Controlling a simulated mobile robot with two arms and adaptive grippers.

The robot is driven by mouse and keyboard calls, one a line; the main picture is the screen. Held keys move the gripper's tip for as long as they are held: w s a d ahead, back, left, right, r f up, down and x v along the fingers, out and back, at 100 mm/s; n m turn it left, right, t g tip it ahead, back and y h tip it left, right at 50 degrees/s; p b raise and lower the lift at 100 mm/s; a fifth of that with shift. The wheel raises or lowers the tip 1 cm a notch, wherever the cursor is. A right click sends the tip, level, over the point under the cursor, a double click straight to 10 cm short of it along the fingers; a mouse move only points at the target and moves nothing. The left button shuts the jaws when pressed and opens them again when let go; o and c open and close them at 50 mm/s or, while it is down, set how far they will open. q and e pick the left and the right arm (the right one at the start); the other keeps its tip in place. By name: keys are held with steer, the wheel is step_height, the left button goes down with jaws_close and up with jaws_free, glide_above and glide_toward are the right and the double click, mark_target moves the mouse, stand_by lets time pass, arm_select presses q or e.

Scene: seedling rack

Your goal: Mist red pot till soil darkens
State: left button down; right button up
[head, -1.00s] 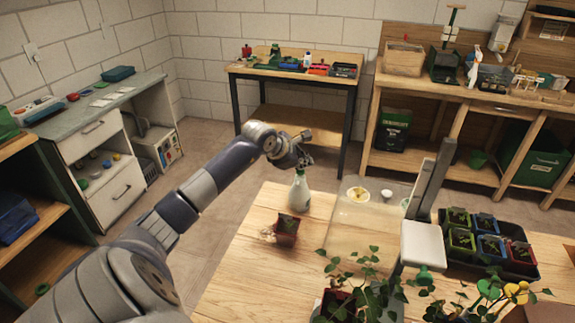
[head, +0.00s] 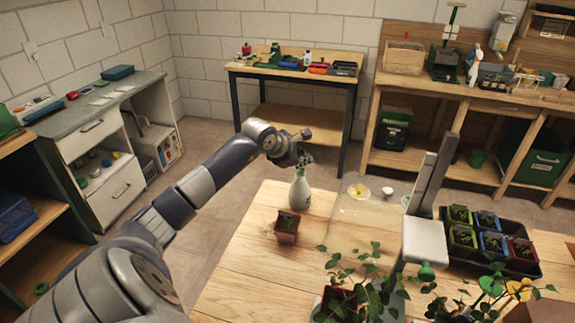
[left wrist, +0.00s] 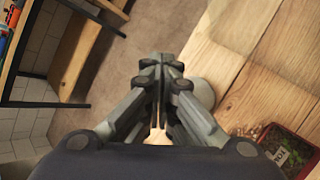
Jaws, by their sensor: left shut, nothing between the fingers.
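The red pot (head: 287,228) stands upright on the wooden bench, with dark soil and small seedlings in it. In the left wrist view the red pot (left wrist: 290,150) is at the lower right with a small label. A pale spray bottle (head: 300,191) stands upright just behind the pot. My left gripper (head: 304,158) is shut and empty, at the bottle's top; I cannot tell whether it touches. In the left wrist view my gripper (left wrist: 161,78) partly hides the bottle (left wrist: 204,92). My right gripper is out of view.
A black tray (head: 523,271) of seedling pots stands on the right of the bench (head: 235,268). Leafy plants (head: 360,280) and a grey post (head: 433,175) stand nearer the front. Bench left of the pot is clear.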

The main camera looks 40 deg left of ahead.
mark_target(302, 170)
arm_select(q)
steer(key=shift+r, duration=0.3)
steer(key=shift+r+p, duration=1.6)
steer(key=shift+r, duration=1.35)
